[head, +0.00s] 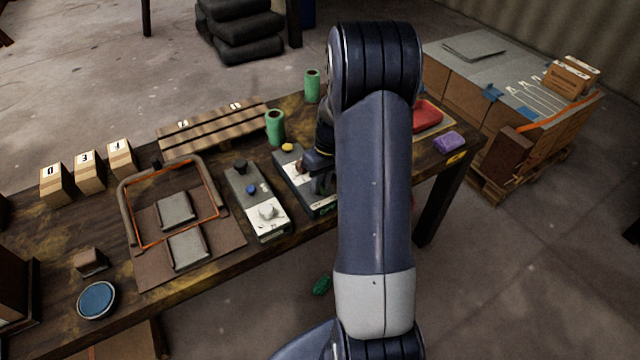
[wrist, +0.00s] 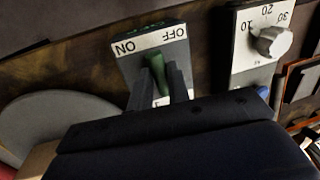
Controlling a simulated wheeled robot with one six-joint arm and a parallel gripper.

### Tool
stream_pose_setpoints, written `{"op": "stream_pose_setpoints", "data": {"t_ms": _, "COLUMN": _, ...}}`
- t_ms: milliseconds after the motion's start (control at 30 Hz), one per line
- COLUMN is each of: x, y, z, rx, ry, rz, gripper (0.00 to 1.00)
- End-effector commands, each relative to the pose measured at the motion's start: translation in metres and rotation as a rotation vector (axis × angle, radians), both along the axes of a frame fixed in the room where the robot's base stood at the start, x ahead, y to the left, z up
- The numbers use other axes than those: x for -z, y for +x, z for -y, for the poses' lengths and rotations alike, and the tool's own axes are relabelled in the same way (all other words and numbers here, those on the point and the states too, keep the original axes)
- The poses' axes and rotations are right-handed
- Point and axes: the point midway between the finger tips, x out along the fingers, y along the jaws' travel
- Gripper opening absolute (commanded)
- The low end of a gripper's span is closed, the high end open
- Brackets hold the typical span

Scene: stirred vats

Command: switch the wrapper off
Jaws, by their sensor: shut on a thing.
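A grey control box (head: 292,165) with a yellow button (head: 287,147) stands on the table, partly hidden behind my arm. In the wrist view the same box (wrist: 178,52) shows a white label, upside down, with ON at the left and OFF at the right. A green lever (wrist: 155,68) stands up from it below the label. My gripper (wrist: 161,74) is shut on the green lever, one finger on each side. In the head view my gripper (head: 319,178) is over the box, mostly covered by my arm. Which setting the lever is at, I cannot tell.
A second control box (head: 245,188) with a dial knob (head: 268,212) and a blue button stands close by on the left. A brown mat (head: 220,243) with a bent-tube frame lies further left. Green rolls (head: 275,127) stand behind; a purple block (head: 449,142) lies right.

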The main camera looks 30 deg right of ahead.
Motion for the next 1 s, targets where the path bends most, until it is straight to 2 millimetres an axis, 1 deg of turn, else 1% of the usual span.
{"op": "stream_pose_setpoints", "data": {"t_ms": 600, "x": 0.0000, "y": -0.0025, "z": 0.0006, "rx": 0.572, "ry": 0.000, "rz": 0.002, "gripper": 0.00}}
{"op": "stream_pose_setpoints", "data": {"t_ms": 800, "x": -0.0003, "y": -0.0031, "z": 0.0003, "rx": 0.716, "ry": 0.000, "rz": 0.001, "gripper": 0.00}}
{"op": "stream_pose_setpoints", "data": {"t_ms": 1000, "x": -0.0004, "y": -0.0032, "z": 0.0003, "rx": 0.813, "ry": 0.000, "rz": 0.001, "gripper": 0.00}}
